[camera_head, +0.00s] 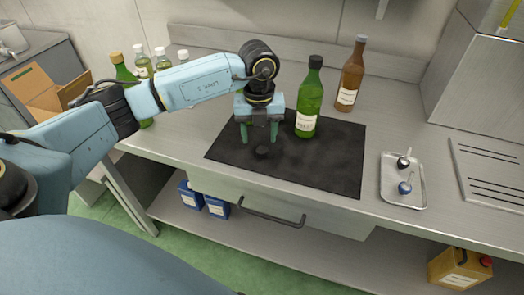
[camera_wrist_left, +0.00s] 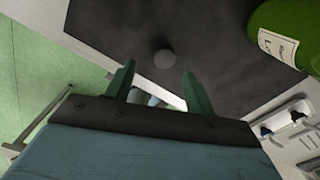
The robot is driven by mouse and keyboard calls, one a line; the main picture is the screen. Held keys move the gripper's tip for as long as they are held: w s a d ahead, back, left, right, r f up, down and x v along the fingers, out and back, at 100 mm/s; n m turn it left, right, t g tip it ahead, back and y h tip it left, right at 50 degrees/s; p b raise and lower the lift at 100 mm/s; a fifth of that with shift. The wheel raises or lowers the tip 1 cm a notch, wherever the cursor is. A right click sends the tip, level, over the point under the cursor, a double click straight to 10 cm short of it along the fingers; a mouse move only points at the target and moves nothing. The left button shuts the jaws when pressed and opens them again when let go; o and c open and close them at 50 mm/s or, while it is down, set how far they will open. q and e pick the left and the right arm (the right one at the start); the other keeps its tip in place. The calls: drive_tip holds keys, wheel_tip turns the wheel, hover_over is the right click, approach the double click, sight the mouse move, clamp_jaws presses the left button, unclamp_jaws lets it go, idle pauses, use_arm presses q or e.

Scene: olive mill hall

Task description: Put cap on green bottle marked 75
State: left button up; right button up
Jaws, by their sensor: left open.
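A green bottle (camera_head: 309,110) with a pale label and a dark top stands upright on the black mat (camera_head: 335,165). The number on its label is too small to read. Part of this bottle shows at the upper right in the left wrist view (camera_wrist_left: 283,35). A small dark round cap (camera_head: 262,152) lies on the mat, and it shows as a grey disc in the left wrist view (camera_wrist_left: 165,60). My left gripper (camera_head: 259,138) is open, fingers down, above the mat close to the cap and left of the bottle. Nothing is between its fingers. My right gripper is not in view.
A brown bottle (camera_head: 350,75) stands behind the mat. A metal tray (camera_head: 404,196) with two small items lies to the right. Several bottles (camera_head: 143,68) stand at the back left, partly behind my arm. A slotted plate (camera_head: 490,170) is at far right. The mat's right part is clear.

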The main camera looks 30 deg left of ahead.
sight(262, 150)
use_arm(q)
drive_tip(key=f, duration=0.5)
drive_tip(key=shift+w+d+f, duration=0.15)
drive_tip(key=shift+w+d, duration=0.1)
drive_tip(key=c, duration=1)
